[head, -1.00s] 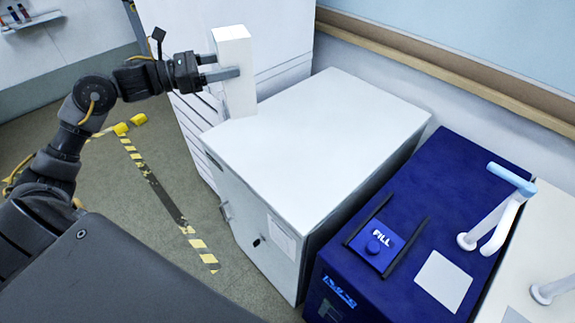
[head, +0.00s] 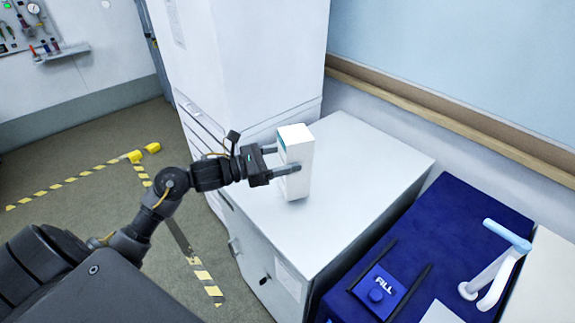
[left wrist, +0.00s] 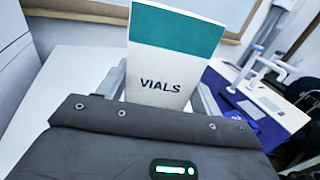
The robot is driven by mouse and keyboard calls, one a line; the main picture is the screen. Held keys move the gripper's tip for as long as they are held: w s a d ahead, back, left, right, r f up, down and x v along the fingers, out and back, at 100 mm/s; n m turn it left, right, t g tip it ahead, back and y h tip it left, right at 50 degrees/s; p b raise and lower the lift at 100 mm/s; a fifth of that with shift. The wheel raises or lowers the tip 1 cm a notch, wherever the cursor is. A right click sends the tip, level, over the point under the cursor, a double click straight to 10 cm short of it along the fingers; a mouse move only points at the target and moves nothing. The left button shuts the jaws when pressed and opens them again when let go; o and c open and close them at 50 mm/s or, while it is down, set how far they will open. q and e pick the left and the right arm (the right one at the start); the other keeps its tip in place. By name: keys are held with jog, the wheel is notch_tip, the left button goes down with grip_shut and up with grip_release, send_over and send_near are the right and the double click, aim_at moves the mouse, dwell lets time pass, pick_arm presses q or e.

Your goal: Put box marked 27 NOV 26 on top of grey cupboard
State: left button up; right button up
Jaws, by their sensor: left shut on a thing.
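My left gripper (head: 281,160) is shut on an upright white box (head: 299,165), one finger on each side of it. In the left wrist view the box (left wrist: 165,82) has a teal band at the top and the word VIALS; no date shows on the faces in view. My right gripper is not in view.
A tall white cabinet (head: 250,60) stands behind the cupboard. A blue unit (head: 460,225) marked FILL, with a white and blue handle-like arm (head: 492,265), stands to the right. The rest of the cupboard top is bare.

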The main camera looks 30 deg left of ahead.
pick_arm(q)
jog(key=shift+d+f, duration=0.35)
jog(key=shift+d, duration=0.05)
notch_tip(320, 180, down, 3)
jog(key=shift+r+p, duration=0.1)
jog(key=shift+p, duration=0.9)
jog(key=shift+f, duration=0.25)
jog(key=shift+f+b, duration=0.15)
jog(key=shift+b, duration=0.2)
jog(key=o, duration=1.1)
